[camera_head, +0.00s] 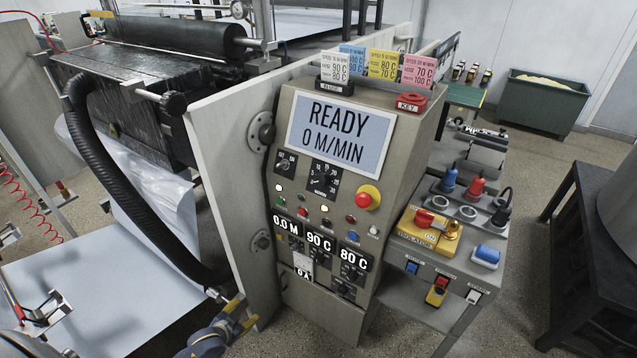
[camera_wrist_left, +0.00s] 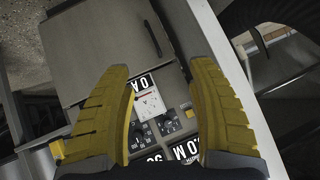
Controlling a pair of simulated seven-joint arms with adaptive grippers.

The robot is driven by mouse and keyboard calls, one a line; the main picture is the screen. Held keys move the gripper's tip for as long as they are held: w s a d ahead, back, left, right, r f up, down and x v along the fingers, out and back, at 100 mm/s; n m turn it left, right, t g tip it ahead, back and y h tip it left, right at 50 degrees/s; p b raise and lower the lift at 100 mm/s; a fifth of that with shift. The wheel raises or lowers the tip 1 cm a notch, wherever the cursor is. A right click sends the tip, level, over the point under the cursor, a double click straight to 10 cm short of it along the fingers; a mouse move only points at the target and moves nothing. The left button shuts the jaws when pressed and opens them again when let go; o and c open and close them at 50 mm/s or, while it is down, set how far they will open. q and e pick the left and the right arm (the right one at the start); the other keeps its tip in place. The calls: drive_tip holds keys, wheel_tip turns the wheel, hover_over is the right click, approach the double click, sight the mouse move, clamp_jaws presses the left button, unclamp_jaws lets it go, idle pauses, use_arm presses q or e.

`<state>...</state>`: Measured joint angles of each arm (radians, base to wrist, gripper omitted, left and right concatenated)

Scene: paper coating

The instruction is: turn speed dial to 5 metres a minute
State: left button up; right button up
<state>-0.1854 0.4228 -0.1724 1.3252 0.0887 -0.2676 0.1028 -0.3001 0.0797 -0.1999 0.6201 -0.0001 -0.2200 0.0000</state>
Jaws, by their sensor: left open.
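The speed dial (camera_head: 323,181) is a black square plate with a round knob and a numbered scale. It sits on the beige console under the display (camera_head: 340,134), which reads "READY 0 M/MIN". Its exact pointer position is too small to tell. My left gripper (camera_head: 243,313) is low and left of the console, well below the dial and apart from it. In the left wrist view its yellow fingers (camera_wrist_left: 160,78) are spread, with nothing between them but the console's lower panel beyond. The speed dial cannot be made out in that view. My right gripper is not in view.
A smaller dial (camera_head: 286,163) is left of the speed dial, and a red mushroom button (camera_head: 367,197) on yellow is right of it. Small knobs and readouts (camera_head: 319,243) lie below. The side plate (camera_head: 232,180) and black hose (camera_head: 110,180) stand left.

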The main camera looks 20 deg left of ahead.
sight(319, 182)
use_arm(q)
drive_tip(key=w+d+r+t+h, duration=0.15)
drive_tip(key=w+r, duration=0.25)
drive_tip(key=r, duration=0.5)
drive_tip(key=w+d+r+t, duration=0.2)
drive_tip(key=w+r, duration=0.1)
drive_tip(key=r, duration=0.5)
drive_tip(key=w+d+r+t+h, duration=0.15)
drive_tip(key=w+r, duration=0.25)
drive_tip(key=r, duration=0.5)
drive_tip(key=s+d+r+t+h, duration=0.15)
drive_tip(key=d+r, duration=0.35)
drive_tip(key=r, duration=0.5)
drive_tip(key=s+d+r+t+h, duration=0.15)
drive_tip(key=d+r, duration=0.25)
drive_tip(key=r, duration=0.5)
drive_tip(key=shift+g, duration=0.5)
drive_tip(key=x, duration=1.7)
drive_tip(key=shift+w+d+r, duration=0.1)
drive_tip(key=shift+d+r, duration=0.1)
drive_tip(key=shift+d, duration=0.2)
clamp_jaws()
